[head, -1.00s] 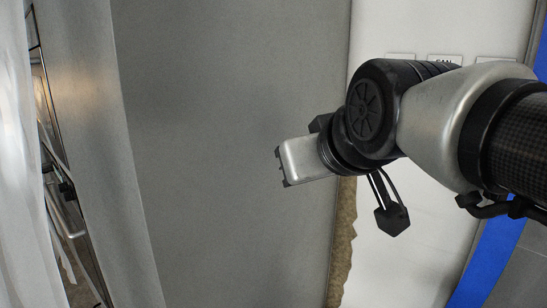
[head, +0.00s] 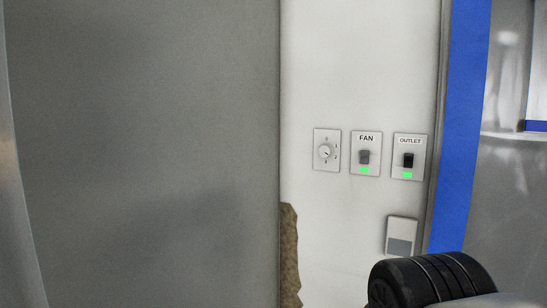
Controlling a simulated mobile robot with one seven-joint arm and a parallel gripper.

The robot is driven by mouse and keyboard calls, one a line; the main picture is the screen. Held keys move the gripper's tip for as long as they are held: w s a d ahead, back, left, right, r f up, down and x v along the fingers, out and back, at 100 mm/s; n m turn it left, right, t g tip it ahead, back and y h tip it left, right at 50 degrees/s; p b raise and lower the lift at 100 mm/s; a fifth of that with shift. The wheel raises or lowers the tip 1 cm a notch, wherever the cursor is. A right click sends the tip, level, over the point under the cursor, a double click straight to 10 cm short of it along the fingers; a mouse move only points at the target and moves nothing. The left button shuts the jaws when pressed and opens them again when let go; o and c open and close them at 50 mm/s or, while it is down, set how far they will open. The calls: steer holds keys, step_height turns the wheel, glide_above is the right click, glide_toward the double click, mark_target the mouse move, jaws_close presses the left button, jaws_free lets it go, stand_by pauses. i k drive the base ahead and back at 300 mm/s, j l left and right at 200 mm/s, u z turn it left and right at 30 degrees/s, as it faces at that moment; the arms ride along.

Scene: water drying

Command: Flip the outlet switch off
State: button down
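The outlet switch (head: 408,160) is a black toggle on a white plate labelled OUTLET, on the white wall right of centre in the head view. A green light (head: 407,175) glows below the toggle. My gripper is outside the head view. Only a dark, ribbed part of my arm (head: 425,280) shows at the bottom right, below the switch.
Left of the outlet plate are a FAN switch (head: 364,157), also with a green light, and a round dial (head: 325,151). A white and grey box (head: 402,237) sits below. A blue post (head: 459,130) stands right. A large grey panel (head: 150,150) fills the left.

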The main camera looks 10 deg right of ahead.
mark_target(409, 157)
steer(key=i+j+z, duration=0.1)
steer(key=z, duration=0.25)
steer(key=j+z, duration=0.15)
steer(key=z, duration=0.2)
steer(key=i+j+z, duration=0.1)
steer(key=z, duration=0.2)
steer(key=j, duration=0.1)
